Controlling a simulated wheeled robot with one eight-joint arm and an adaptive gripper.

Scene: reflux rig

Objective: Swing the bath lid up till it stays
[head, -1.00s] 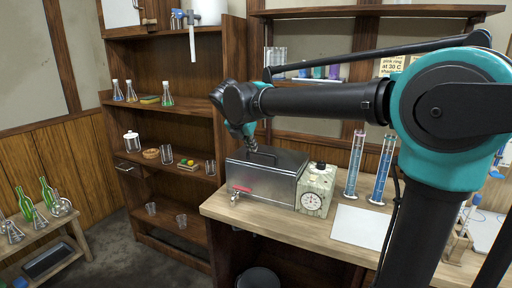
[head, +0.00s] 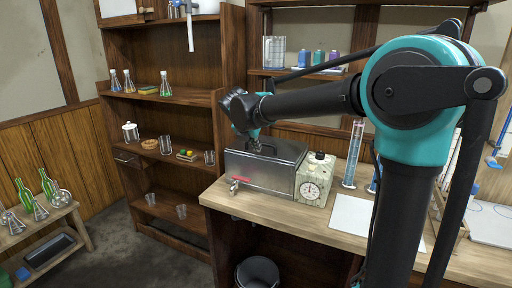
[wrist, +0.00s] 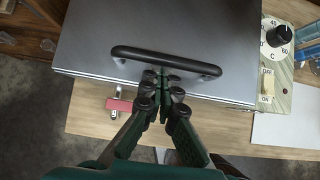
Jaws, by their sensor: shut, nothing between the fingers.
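The bath is a grey metal box (head: 262,176) at the left end of the bench. Its lid (wrist: 200,30) is down, flat and plain, with a black bar handle (wrist: 190,64) near its front edge. My gripper (wrist: 164,72) is shut and empty, its fingertips at the near side of the handle's middle. I cannot tell whether they touch the bar or reach under it. In the head view my gripper (head: 254,146) is above the lid, and my arm hides part of the lid and handle.
A control box with a dial (head: 313,181) stands against the bath's right side. A red-handled tap (wrist: 119,104) sticks out at the front. Tall blue cylinders (head: 353,155) and a white sheet (head: 350,214) are to the right. A dark bin (head: 258,272) stands below the bench.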

